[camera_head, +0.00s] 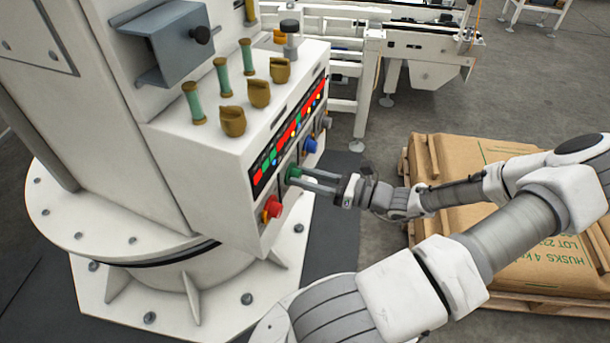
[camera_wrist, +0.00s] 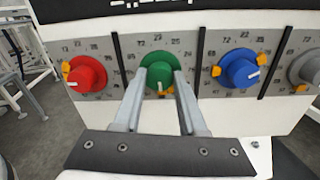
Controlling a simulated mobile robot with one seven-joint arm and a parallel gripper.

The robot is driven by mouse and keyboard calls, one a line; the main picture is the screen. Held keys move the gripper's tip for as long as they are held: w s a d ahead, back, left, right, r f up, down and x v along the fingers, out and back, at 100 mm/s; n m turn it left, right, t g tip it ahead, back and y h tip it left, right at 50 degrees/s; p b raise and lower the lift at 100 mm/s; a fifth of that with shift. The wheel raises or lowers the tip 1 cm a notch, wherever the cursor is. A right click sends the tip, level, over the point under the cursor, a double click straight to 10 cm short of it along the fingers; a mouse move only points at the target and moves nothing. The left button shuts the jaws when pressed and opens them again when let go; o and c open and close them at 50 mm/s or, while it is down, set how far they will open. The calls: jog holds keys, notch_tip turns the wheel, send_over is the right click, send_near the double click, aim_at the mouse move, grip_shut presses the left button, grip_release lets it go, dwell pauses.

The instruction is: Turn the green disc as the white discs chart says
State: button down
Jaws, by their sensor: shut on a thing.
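The green disc (camera_head: 292,173) is a knob on the front of the white control box. It also shows in the wrist view (camera_wrist: 159,66), with a numbered scale around it, a pale mark near its lower edge and an orange tab just below. My gripper (camera_head: 302,180) reaches it from the right. In the wrist view, the fingers of my gripper (camera_wrist: 160,83) stand on its left and right sides, shut on it. A chart of white discs cannot be made out; a black strip with small white marks (camera_wrist: 150,3) is cut off at the top.
A red knob (camera_wrist: 86,74), a blue knob (camera_wrist: 238,68) and a grey knob (camera_wrist: 308,68) flank the green disc, split by black dividers. A black strip of coloured squares (camera_head: 290,133) runs above them. A pallet of brown sacks (camera_head: 460,160) stands right.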

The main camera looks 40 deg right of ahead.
jog(key=shift+r+n+p, duration=0.15)
jog(key=shift+n+p, duration=0.7)
jog(key=shift+n, duration=0.15)
jog(key=shift+n+p, duration=1)
jog(key=shift+n, duration=0.7)
jog(key=shift+c, duration=2.3)
grip_release()
jog(key=shift+s, duration=0.1)
jog(key=p+v, duration=0.2)
jog(key=v, duration=1.5)
jog(key=shift+s, duration=0.15)
